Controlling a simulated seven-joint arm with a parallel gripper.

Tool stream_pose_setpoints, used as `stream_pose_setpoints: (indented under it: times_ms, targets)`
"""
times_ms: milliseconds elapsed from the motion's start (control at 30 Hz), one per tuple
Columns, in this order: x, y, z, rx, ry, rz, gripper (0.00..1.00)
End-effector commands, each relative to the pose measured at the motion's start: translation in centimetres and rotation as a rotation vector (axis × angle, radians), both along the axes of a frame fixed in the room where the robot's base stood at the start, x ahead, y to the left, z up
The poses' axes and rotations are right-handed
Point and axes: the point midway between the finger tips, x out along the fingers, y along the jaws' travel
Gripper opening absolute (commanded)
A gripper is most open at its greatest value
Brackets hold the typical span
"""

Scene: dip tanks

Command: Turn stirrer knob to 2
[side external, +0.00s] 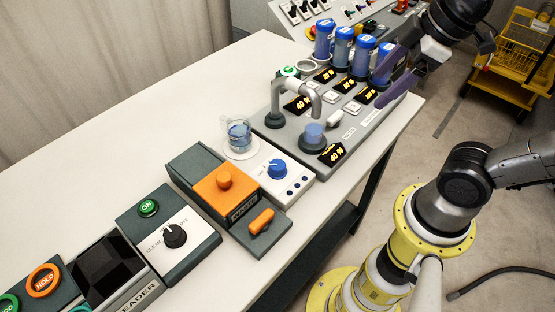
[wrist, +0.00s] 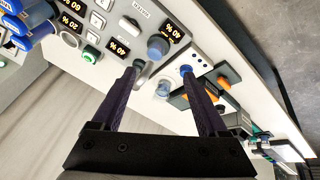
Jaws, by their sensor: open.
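The stirrer is a white box with a round blue knob (side external: 278,168) on its top, beside a glass beaker (side external: 239,134) of blue liquid. Small marks surround the knob, but its setting is too small to read. The blue knob also shows in the wrist view (wrist: 186,69), close to the right fingertip in the picture. My gripper (side external: 372,100) has two purple fingers spread apart and empty. It hangs over the right end of the grey dispensing panel, well away from the knob. In the wrist view the open fingers (wrist: 162,72) reach toward the panels.
The grey panel (side external: 345,115) carries a curved spout, several blue-filled canisters and lit percent displays. Left of the stirrer are an orange-topped waste box (side external: 226,183) and a box with a black knob (side external: 175,236) and green ON button. The white table (side external: 130,145) behind them is clear.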

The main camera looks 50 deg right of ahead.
Motion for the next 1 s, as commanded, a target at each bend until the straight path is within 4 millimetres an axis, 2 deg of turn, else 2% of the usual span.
stream_pose_setpoints:
  times_ms: [100,267,400,500,700,833,1000]
  targets:
    - [2.7,1.3,0.9,-0.074,0.059,0.219,0.77]
    - [6.7,3.9,0.9,-0.157,0.149,0.518,0.77]
    - [10.0,6.9,-0.3,-0.203,0.23,0.742,0.77]
    - [11.8,9.2,-1.8,-0.218,0.282,0.85,0.77]
    - [13.2,12.4,-4.7,-0.224,0.365,0.934,0.77]
    - [13.0,13.2,-6.0,-0.226,0.396,0.958,0.77]
    - [12.9,13.3,-7.4,-0.227,0.396,0.961,0.77]
